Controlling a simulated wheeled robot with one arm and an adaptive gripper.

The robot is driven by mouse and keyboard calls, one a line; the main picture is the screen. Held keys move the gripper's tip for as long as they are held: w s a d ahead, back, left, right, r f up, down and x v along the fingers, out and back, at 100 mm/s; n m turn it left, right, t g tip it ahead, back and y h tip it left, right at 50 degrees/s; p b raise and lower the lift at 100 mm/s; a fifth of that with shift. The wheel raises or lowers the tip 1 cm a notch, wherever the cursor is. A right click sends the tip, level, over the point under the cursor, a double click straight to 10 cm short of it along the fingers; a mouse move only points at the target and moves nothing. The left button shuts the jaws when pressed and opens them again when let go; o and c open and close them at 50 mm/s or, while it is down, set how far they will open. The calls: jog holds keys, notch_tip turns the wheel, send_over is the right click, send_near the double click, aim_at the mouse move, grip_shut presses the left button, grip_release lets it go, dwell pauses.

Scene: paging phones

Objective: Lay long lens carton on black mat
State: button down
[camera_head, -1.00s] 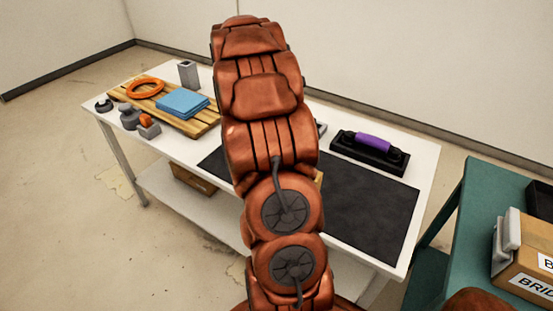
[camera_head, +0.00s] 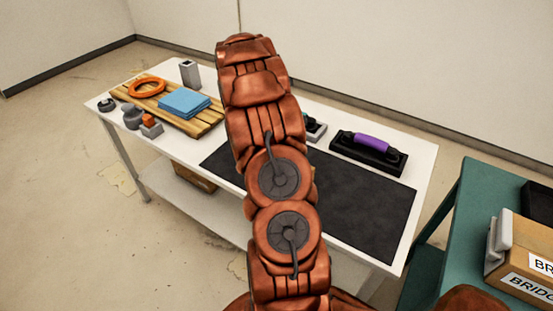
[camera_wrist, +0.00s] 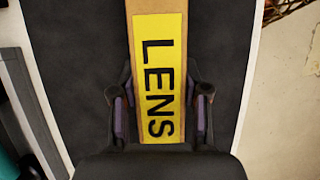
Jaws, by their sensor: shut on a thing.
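The long lens carton (camera_wrist: 158,75) is brown cardboard with a yellow label reading LENS, seen in the wrist view. My gripper (camera_wrist: 160,108) is shut on it, one finger at each long side near the lower end of the label. The black mat (camera_wrist: 85,65) fills the view behind the carton; it also shows on the white table in the head view (camera_head: 365,215). The carton lies over the mat in the wrist view, but I cannot tell whether it touches it. My arm hides the carton and gripper in the head view.
A black block with a purple handle (camera_head: 370,145) stands behind the mat. A wooden slatted board (camera_head: 207,124) with blue cloth (camera_head: 184,103) and orange ring (camera_head: 147,87) is at the left. A green table (camera_head: 455,225) with a labelled box (camera_head: 525,255) stands right.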

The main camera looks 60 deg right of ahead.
jog(key=shift+f, duration=0.2)
jog(key=shift+f, duration=0.15)
jog(key=c, duration=0.6)
grip_release()
jog(key=b+v, duration=0.3)
jog(key=v, duration=0.8)
jog(key=shift+w+r, duration=0.15)
jog(key=shift+r, duration=0.5)
